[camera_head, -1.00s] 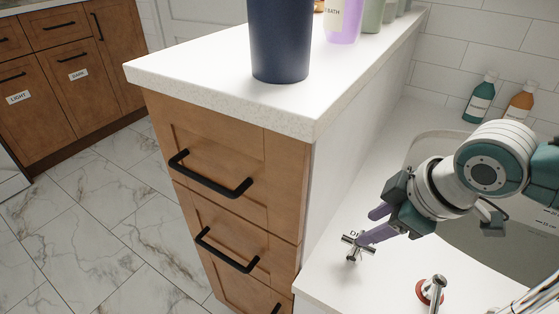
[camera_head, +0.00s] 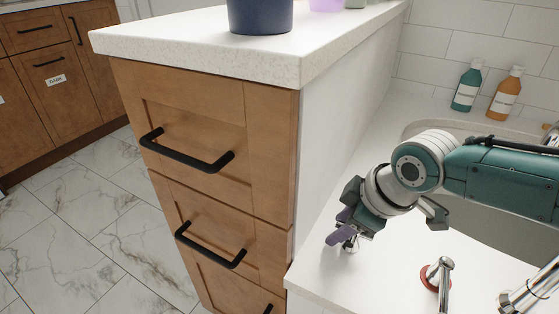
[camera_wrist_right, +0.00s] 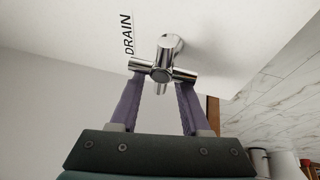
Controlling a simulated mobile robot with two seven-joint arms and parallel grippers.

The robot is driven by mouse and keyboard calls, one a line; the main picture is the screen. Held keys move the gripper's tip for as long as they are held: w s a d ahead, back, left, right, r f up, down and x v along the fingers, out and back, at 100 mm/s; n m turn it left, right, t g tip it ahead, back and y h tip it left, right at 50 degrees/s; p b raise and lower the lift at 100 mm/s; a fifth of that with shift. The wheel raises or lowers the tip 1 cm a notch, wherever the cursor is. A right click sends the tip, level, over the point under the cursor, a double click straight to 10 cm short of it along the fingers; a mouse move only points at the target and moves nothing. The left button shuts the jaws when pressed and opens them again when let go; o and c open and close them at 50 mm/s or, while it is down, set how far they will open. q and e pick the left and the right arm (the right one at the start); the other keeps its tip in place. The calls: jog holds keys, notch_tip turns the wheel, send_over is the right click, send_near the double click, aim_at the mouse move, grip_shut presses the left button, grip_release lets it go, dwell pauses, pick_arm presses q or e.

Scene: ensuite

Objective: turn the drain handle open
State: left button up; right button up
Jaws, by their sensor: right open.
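The drain handle is a small chrome cross-shaped knob on the white tub deck, mostly hidden behind my fingers in the head view (camera_head: 352,246). In the right wrist view the handle (camera_wrist_right: 163,70) shows clearly, with the printed word DRAIN (camera_wrist_right: 129,35) beside it. My right gripper (camera_head: 343,230) is at the handle, with its purple fingers apart. In the wrist view the right gripper (camera_wrist_right: 160,84) has one finger near each end of the crossbar, with a lower stub of the cross between them. I cannot tell whether the fingers touch it. My left gripper is not in view.
A chrome spout with a red base ring (camera_head: 438,272) stands right of the handle. The tub basin (camera_head: 480,235) lies behind my right arm. A wooden drawer cabinet (camera_head: 215,140) stands close on the left. Teal (camera_head: 467,86) and orange (camera_head: 505,93) bottles stand on the far deck.

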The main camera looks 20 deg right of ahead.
aim_at(354, 238)
grip_shut()
